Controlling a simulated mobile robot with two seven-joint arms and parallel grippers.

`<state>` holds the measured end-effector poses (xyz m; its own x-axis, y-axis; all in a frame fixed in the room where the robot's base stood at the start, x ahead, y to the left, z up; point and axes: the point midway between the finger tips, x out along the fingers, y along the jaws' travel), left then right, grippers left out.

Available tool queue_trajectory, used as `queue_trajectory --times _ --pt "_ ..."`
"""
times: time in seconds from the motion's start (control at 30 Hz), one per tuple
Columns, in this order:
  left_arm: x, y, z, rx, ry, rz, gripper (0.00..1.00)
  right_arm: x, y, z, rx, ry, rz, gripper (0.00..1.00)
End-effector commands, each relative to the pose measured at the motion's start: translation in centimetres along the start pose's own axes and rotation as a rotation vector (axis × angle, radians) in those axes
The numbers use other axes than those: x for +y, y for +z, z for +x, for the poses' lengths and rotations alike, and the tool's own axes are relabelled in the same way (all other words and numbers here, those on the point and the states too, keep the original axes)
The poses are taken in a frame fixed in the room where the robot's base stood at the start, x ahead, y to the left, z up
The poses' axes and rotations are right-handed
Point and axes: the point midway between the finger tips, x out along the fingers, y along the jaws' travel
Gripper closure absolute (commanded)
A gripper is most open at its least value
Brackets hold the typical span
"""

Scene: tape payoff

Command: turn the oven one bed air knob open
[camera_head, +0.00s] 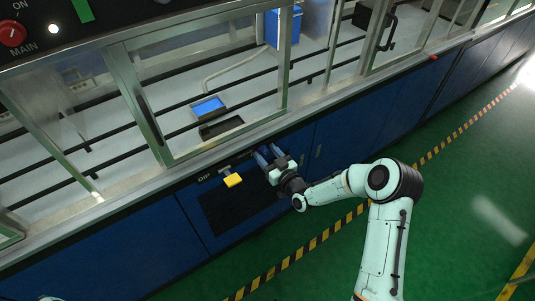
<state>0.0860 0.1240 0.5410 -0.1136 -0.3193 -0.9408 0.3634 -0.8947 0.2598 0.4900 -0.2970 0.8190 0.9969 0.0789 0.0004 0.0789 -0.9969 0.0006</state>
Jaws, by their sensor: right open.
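My left gripper is not in view.
A red MAIN knob (12,33) sits on the dark panel at the top left. Glass-doored bays with metal frames (137,95) run above the cabinet and hold a blue tray (207,107) and a dark tray (221,127). Green floor (455,205) with striped tape lies in front.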

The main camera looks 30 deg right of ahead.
Motion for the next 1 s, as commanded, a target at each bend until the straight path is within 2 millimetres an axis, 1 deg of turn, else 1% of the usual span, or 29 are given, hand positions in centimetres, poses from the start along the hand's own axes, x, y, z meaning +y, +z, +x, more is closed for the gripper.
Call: queue_trajectory --times 0.2,0.23,0.27,0.3,0.37,0.4,0.77,1.0 --pt "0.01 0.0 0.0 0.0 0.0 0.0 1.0 0.0 0.02 0.06 0.0 0.0 0.0 0.43" --pt "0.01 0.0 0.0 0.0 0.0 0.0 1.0 0.0 0.03 0.05 -0.001 0.0 0.0 0.46" --pt "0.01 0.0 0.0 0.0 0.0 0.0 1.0 0.0 0.02 0.05 0.0 0.0 0.0 0.56" --pt "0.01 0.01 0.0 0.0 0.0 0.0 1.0 0.0 0.03 0.04 -0.001 0.0 0.0 0.69" --pt "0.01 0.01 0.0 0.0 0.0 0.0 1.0 0.0 0.03 0.04 -0.001 0.0 0.0 0.88" --pt "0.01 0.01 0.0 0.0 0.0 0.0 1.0 0.0 0.03 0.03 -0.001 0.0 0.0 0.94" --pt "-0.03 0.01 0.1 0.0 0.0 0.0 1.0 0.0 0.02 0.04 0.0 0.0 0.01 0.95" --pt "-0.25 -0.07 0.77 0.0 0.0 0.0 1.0 0.02 0.13 0.03 0.0 0.0 0.094 0.95"
